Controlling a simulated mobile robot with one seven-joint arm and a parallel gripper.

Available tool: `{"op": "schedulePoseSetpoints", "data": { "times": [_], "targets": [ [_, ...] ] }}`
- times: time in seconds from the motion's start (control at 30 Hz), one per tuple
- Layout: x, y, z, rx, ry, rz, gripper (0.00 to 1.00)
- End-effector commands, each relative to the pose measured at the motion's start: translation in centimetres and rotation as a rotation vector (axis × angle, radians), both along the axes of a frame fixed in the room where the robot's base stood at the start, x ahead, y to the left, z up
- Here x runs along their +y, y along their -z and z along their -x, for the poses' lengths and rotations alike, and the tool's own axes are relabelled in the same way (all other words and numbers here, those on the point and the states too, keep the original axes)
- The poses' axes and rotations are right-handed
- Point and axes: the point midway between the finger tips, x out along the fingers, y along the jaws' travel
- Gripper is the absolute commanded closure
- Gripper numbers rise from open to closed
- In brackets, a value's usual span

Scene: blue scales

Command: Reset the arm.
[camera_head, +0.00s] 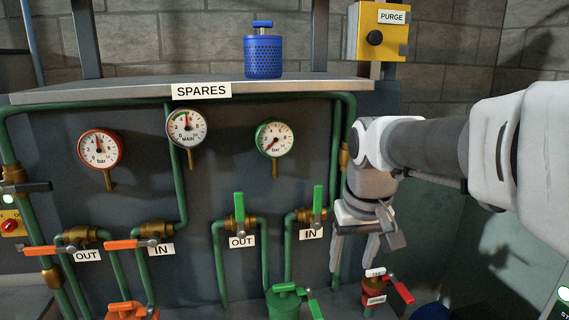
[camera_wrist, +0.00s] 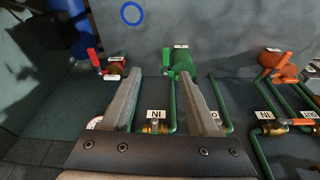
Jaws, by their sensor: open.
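My gripper (camera_head: 352,262) hangs at the right of the panel in the head view, fingers pointing down. Its two fingers are apart, with nothing visible between them. In the wrist view my gripper (camera_wrist: 160,75) shows both fingers spread over the panel and pipes. My arm reaches in from the right edge of the head view. The green valve handle (camera_head: 318,200) at the right IN label stands just left of the gripper. A small red valve part (camera_head: 375,290) lies below the gripper and also shows in the wrist view (camera_wrist: 115,68).
A green canister (camera_head: 285,303) stands low in front of the panel. A blue perforated canister (camera_head: 263,56) stands on the SPARES shelf (camera_head: 130,90). A yellow PURGE box (camera_head: 381,30) hangs at upper right. Gauges and orange-handled valves (camera_head: 130,244) fill the left.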

Motion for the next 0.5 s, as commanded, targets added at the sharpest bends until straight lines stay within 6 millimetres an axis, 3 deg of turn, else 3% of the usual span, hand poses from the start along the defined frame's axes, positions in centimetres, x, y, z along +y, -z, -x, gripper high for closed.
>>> {"op": "schedulePoseSetpoints", "data": {
  "times": [0.2,0.5],
  "targets": [
    [-1.0,-0.7,5.0,-0.083,0.029,-0.008,0.40],
    [-1.9,0.4,11.2,-0.190,0.067,-0.017,0.40]
  ]
}}
